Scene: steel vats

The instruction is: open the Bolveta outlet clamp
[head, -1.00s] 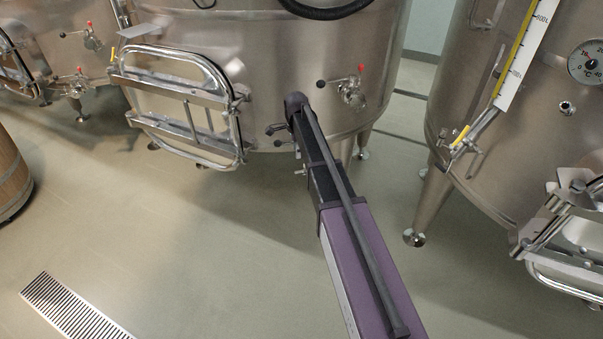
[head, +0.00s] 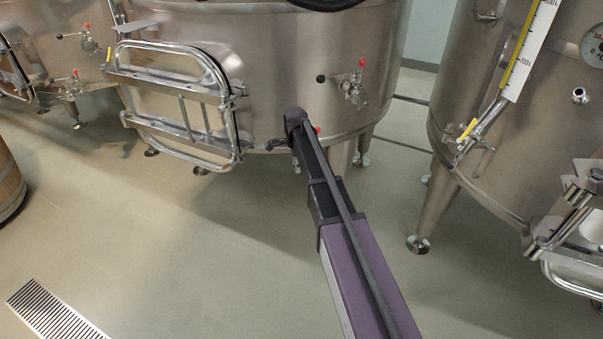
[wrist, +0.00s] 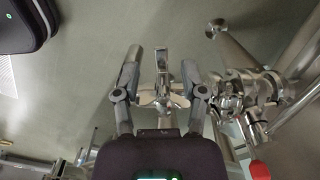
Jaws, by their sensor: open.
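In the wrist view my gripper (wrist: 161,62) is open. Its two grey fingers stand to either side of a shiny metal piece with wing-like sides, which looks like the wing nut of the outlet clamp (wrist: 162,97). Whether the fingers touch it I cannot tell. Right of the fingers is steel outlet pipework (wrist: 240,92) with a red-ended handle (wrist: 259,170). In the head view the arm reaches low to the front of the middle vat (head: 290,70). A red handle end (head: 317,130) shows just beside the arm's far end, which hides most of the outlet.
A barred manway door (head: 180,100) juts from the vat left of the arm. A red-handled valve (head: 352,88) sits up and right. Another vat (head: 510,140) stands right, a wooden barrel (head: 8,182) left. The floor between is clear around a drain grate (head: 50,312).

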